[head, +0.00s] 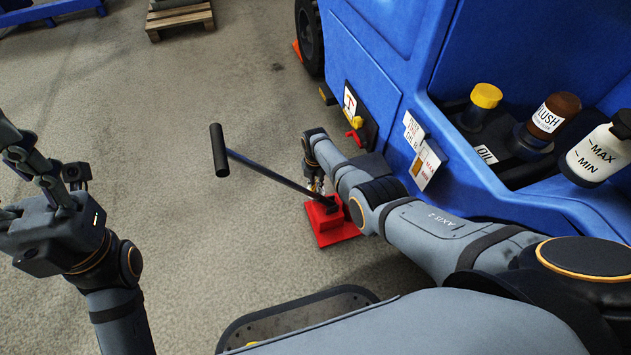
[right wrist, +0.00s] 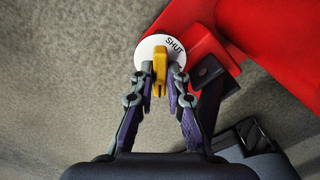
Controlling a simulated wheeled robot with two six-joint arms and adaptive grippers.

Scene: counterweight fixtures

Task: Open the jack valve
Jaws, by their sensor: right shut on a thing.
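The red jack (head: 337,232) stands on the floor beside the blue machine, and its long black lever (head: 268,172) slopes up to a crossbar grip. In the right wrist view, a yellow valve handle (right wrist: 160,66) sits on a white round plate (right wrist: 150,46) marked "SHUT", beside the jack's red body (right wrist: 245,28). My right gripper (right wrist: 158,84) is shut on the yellow handle, one finger on each side. In the head view, my right gripper (head: 316,184) is low at the jack, partly hidden by my arm. My left gripper (head: 12,180) is open and empty at the left edge.
The blue machine (head: 375,110) fills the right, with a yellow-capped filler (head: 485,97), a brown bottle (head: 553,115), a white bottle (head: 597,155) and a small red-and-yellow valve panel (head: 372,137). A wooden pallet (head: 180,18) lies at the back. The floor left of the jack is clear.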

